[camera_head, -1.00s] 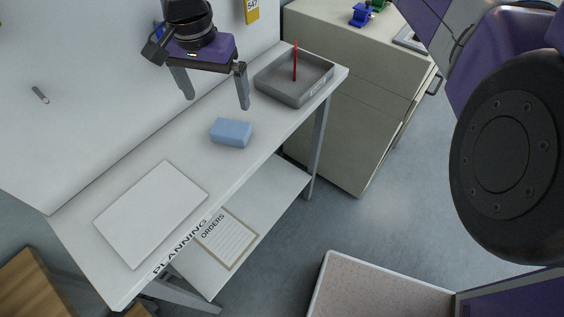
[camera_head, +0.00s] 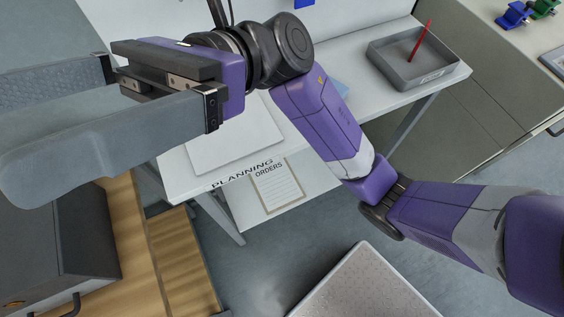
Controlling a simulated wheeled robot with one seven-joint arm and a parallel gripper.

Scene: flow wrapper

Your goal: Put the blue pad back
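The blue pad (camera_head: 340,92) lies on the white planning table (camera_head: 385,108). Only a light blue sliver of it shows; my arm hides the rest. My gripper (camera_head: 32,128) is close to the camera at the left of the view, with its fingers pointing left. Its two grey fingers are apart and nothing shows between them. It is well away from the pad. A flat white board (camera_head: 235,143) lies at the left part of the table, partly behind my gripper.
A grey tray (camera_head: 399,77) holding a red stick (camera_head: 421,42) stands at the table's right end. A beige cabinet (camera_head: 480,95) stands beyond it. A wooden surface (camera_head: 135,245) with a dark box (camera_head: 85,235) is at lower left. An orders sheet (camera_head: 278,187) lies on the lower shelf.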

